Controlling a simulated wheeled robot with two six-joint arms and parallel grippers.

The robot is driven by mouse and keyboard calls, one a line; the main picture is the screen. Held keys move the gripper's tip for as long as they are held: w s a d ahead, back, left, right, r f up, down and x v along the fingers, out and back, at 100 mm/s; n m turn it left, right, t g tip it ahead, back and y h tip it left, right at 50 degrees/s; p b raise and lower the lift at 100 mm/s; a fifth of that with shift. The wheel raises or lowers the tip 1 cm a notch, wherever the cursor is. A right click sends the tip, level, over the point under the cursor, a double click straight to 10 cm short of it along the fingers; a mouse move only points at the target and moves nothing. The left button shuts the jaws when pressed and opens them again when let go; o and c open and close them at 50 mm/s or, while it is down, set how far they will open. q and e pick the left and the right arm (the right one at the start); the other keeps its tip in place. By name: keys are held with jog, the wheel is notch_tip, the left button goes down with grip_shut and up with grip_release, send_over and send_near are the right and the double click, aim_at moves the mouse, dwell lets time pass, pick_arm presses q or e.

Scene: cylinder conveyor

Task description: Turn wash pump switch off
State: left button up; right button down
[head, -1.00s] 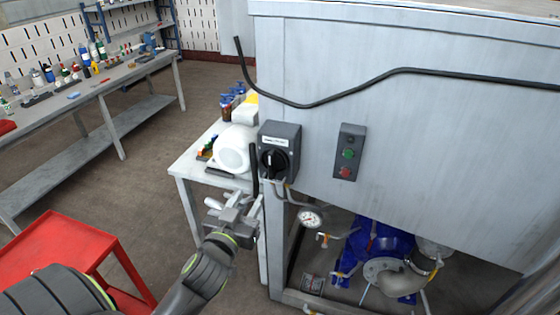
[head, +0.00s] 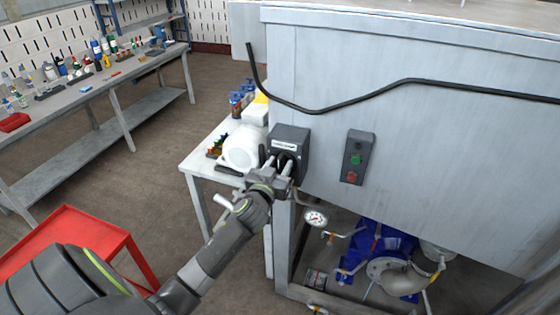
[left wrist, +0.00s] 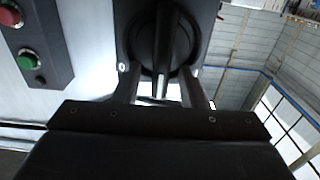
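The wash pump switch is a dark grey box (head: 289,140) on the left end of the grey machine panel, with a white label and a black rotary knob. My left gripper (head: 277,166) is right in front of the knob and covers much of it in the head view. In the left wrist view the black knob (left wrist: 163,45) has its grip bar near vertical. The two fingers (left wrist: 160,88) stand apart on either side of the bar's lower end, with gaps between. I cannot tell whether they touch the knob face. My right gripper is not in view.
A button box (head: 357,157) with green and red buttons is right of the switch. A black cable (head: 400,88) runs across the panel above. A white container (head: 241,148) on a small table is close left. A pressure gauge (head: 315,218) and blue pump (head: 385,245) are below.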

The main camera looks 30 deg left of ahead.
pick_arm(q)
jog(key=shift+w+a, duration=0.15)
jog(key=shift+w, duration=0.45)
jog(key=shift+c, duration=0.3)
grip_shut()
